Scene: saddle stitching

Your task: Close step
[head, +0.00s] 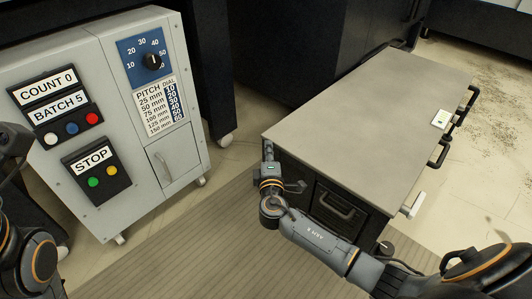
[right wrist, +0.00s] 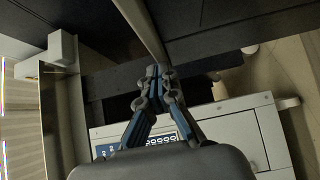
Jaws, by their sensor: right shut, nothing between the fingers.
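No part is clearly marked as a step in these views. A low dark cabinet (head: 360,113) with a grey top has a front panel with a handle (head: 334,207); my right arm partly covers that front. My right gripper (head: 268,148) is at the top's near left corner; whether it touches cannot be told. In the right wrist view its blue-grey fingers (right wrist: 157,75) are shut together with nothing between them. Part of my left arm shows at the left edge of the head view, and its fingers cannot be made out.
A light grey control cabinet (head: 215,130) with dial, buttons, STOP label and small lower door (head: 172,160) stands left on castors. Handles (head: 465,105) and a white block (head: 413,205) stick out on the low cabinet's right. Floor and ribbed mat (head: 175,240) lie between.

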